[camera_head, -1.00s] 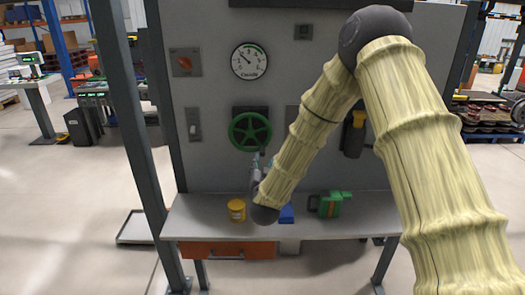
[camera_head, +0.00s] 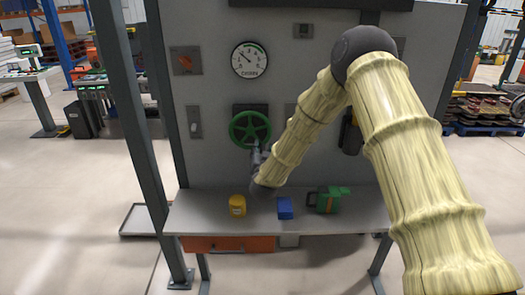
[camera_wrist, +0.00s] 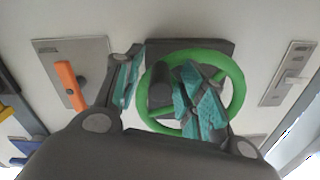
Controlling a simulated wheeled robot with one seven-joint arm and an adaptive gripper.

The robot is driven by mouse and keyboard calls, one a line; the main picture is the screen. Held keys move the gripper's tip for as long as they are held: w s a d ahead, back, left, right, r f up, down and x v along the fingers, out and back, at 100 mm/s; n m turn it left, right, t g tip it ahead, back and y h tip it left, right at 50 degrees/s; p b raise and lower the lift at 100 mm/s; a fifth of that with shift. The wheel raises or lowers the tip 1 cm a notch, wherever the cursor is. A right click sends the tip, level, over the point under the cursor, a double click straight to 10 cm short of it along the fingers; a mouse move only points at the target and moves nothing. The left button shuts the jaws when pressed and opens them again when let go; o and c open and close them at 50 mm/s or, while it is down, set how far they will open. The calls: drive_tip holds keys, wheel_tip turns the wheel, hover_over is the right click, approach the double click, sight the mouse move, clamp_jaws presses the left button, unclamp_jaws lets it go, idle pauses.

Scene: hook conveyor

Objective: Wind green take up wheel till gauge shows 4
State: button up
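The green wheel (camera_head: 250,143) is mounted on a dark plate on the grey panel. It also shows in the wrist view (camera_wrist: 234,75), close behind my fingers. My gripper (camera_head: 257,150) is at the wheel's lower right. In the wrist view my gripper (camera_wrist: 160,92) is open, with teal pads apart. One finger is beside the rim's left side and the other overlaps the spokes and hub. I cannot tell whether either touches. The round white gauge (camera_head: 250,60) is above the wheel. Its needle points to the upper left; its numbers are too small to read.
An orange switch (camera_head: 185,62) and a lever plate (camera_head: 194,121) are left of the wheel. A yellow can (camera_head: 237,205), blue box (camera_head: 285,208) and green jug (camera_head: 328,199) stand on the bench (camera_head: 190,218) below. A dark post (camera_head: 132,140) rises at left.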

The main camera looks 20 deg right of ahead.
clamp_jaws()
drive_tip(key=shift+d+r, duration=0.1)
